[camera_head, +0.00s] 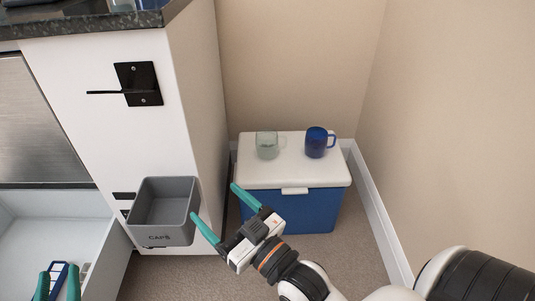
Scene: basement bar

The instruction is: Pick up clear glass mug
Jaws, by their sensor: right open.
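The clear glass mug (267,145) stands upright on the white lid of a blue cooler, on its left part. Its handle points right, toward a blue mug (319,142) that stands beside it, apart from it. My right gripper (213,200) is open and empty, with its teal fingers spread. In the picture it is below and left of the mug, in front of the cooler and clear of it. My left gripper (57,271) shows only its teal fingers at the bottom left edge. They are apart, over the open drawer.
The cooler (300,212) stands in a corner between a white cabinet (110,130) and the right wall. A grey bin (160,232) hangs on the cabinet near my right fingers. An open white drawer (95,235) holds a blue item (60,272). Carpet lies around the cooler.

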